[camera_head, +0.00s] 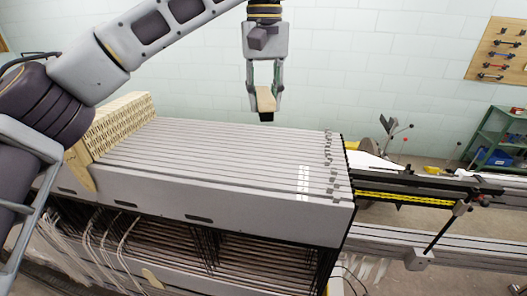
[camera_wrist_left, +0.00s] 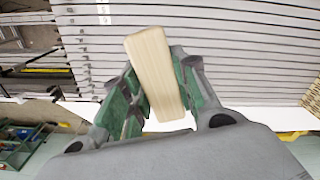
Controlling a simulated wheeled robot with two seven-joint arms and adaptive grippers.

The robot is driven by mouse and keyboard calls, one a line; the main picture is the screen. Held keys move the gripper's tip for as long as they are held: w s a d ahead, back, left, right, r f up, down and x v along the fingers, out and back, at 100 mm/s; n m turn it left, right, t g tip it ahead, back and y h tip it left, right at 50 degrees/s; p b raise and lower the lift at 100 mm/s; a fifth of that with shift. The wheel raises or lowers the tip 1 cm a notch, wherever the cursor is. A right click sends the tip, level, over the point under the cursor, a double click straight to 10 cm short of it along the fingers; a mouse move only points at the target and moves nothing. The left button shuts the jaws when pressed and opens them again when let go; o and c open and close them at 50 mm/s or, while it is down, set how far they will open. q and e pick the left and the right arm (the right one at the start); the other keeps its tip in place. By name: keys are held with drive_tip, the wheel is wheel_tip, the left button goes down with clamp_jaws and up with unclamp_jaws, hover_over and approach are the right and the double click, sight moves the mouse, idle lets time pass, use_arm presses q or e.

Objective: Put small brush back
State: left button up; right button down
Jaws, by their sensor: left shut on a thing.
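The small brush (camera_head: 265,99) has a pale wooden handle and a dark lower end. It hangs above the far edge of the grey slatted machine top. My left gripper (camera_head: 264,92) is shut on the brush handle and points down. In the left wrist view the brush (camera_wrist_left: 157,75) stands slightly tilted between the green-lined fingers (camera_wrist_left: 160,100), and only its wooden side shows. The brush looks clear of the machine top. My right gripper is not in view.
The grey slatted machine top (camera_head: 230,150) fills the middle. A beige perforated block (camera_head: 120,122) stands at its left end. A yellow-black rail (camera_head: 405,198) extends to the right. A tool board (camera_head: 497,50) and a green shelf (camera_head: 492,140) are at far right.

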use_arm(q)
drive_tip(key=shift+n, duration=0.4)
drive_tip(key=shift+f, duration=0.15)
hover_over(264, 152)
drive_tip(key=shift+f, duration=3)
drive_tip(key=shift+f, duration=0.1)
drive_tip(key=shift+f, duration=1.75)
drive_tip(key=shift+f, duration=0.15)
drive_tip(key=o, duration=1)
